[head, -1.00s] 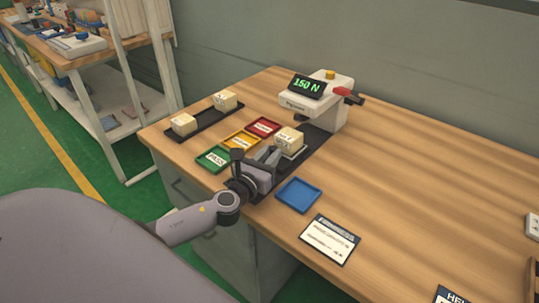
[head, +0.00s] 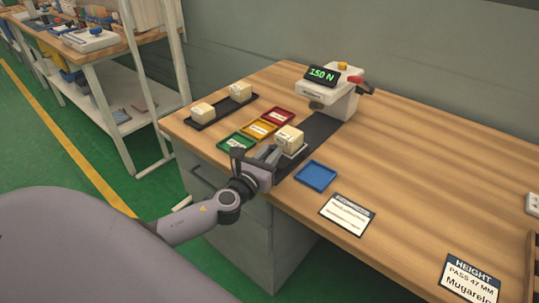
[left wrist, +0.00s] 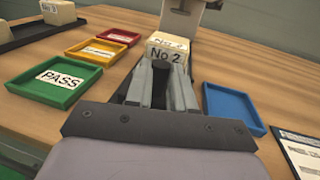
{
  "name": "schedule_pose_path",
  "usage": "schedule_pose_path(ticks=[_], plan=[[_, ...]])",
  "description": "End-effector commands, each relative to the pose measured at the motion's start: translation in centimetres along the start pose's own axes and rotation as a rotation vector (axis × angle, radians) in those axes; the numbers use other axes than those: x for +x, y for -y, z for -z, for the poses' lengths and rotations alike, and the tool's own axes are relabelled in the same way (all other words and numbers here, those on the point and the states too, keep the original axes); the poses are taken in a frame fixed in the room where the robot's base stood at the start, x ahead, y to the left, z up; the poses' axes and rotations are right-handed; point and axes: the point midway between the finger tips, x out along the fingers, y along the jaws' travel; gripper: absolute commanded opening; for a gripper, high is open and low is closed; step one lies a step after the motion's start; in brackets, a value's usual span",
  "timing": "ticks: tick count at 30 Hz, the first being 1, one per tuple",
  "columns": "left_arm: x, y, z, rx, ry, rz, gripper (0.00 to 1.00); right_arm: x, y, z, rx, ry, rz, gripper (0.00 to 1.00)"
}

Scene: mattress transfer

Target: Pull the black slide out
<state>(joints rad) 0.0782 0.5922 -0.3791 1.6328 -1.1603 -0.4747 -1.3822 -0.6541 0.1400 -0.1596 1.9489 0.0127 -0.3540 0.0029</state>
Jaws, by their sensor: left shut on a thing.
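The black slide's dark grip part (left wrist: 159,86) shows between the fingers of my left gripper (left wrist: 161,72) in the left wrist view. That gripper (head: 270,154) is shut on it near the table's front edge. A cream block labelled No 2 (head: 289,138) sits on a light plate just beyond the fingertips; it also shows in the left wrist view (left wrist: 168,55). A black track (head: 319,129) runs from the block back to the white press (head: 333,99), whose display reads 150 N. The gripper hides much of the slide. My right gripper is not in view.
Green (head: 237,143), yellow (head: 257,130) and red (head: 278,117) trays lie left of the track. A blue tray (head: 316,176) lies close on its right. A black rack (head: 220,113) holds two blocks at the back left. Cards lie along the front right.

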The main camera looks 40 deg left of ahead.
Motion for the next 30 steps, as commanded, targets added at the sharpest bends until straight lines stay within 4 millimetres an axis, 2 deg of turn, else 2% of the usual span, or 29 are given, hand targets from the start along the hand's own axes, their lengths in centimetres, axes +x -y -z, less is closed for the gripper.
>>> schedule_pose_path(ticks=[5, 6, 7, 8, 19, 30], plan=[[-0.3, 0.0, 0.3, 0.002, -0.007, -0.001, 0.00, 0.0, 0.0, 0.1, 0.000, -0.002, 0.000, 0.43], [-0.3, 0.0, 0.4, 0.002, -0.007, 0.000, 0.36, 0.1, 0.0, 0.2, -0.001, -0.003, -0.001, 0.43], [-0.3, 0.0, 0.4, 0.002, -0.007, 0.000, 0.46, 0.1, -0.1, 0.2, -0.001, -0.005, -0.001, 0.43], [-0.3, 0.0, 0.3, 0.002, -0.007, 0.000, 0.48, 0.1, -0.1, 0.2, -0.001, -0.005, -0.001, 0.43], [-0.6, 0.0, 0.3, 0.002, -0.006, 0.000, 0.48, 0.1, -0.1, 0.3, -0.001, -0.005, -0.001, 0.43], [-5.1, 0.0, 0.3, 0.001, -0.007, 0.000, 0.48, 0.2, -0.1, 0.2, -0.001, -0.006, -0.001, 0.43]])
